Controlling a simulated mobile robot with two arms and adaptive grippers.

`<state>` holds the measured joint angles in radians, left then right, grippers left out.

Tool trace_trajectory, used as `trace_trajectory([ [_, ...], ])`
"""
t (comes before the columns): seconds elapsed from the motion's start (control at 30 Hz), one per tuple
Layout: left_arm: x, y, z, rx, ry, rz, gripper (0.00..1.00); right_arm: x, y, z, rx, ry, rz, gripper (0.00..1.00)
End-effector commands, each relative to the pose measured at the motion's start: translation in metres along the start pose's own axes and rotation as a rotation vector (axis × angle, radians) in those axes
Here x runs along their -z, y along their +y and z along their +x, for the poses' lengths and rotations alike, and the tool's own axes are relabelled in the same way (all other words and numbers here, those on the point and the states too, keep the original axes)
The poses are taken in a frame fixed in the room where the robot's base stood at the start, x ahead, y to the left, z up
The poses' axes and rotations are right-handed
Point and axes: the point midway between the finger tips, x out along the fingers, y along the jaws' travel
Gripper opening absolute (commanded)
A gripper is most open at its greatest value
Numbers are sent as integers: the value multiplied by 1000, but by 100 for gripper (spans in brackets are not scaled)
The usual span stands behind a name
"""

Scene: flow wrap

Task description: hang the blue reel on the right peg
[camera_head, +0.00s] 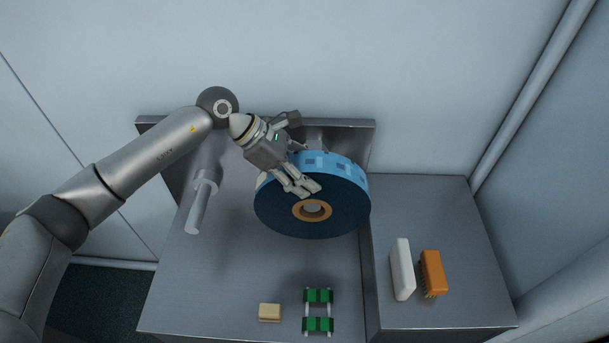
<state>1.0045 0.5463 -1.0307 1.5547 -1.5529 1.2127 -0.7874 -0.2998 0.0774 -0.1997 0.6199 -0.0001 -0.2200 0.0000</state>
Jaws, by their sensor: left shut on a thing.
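The blue reel (340,205) is a wide roll with a dark blue face, a lighter patterned rim and a tan core (312,210). It is tilted, its face towards me, in front of the back panel's right half. My left gripper (305,187) is shut on the reel at the upper left of its face, near the core. The left peg (200,200) is a bare grey rod with a collar. The right peg is mostly or fully hidden behind the reel; I cannot tell whether it is inside the core. My right gripper is not in view.
A grey back panel (160,128) stands behind the metal table (190,295). A tan block (269,312) and a green piece with pale rods (318,311) lie at the front. A white block (402,268) and an orange brush (433,272) lie on the right-hand surface (470,260).

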Motion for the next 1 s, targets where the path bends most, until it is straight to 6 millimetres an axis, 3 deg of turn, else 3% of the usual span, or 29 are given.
trace_trajectory([
  [0.27,-2,2,-1,-3,-4,2,15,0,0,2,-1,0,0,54],
  [1.0,-2,34,0,-3,-4,2,15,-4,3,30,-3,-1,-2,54],
])
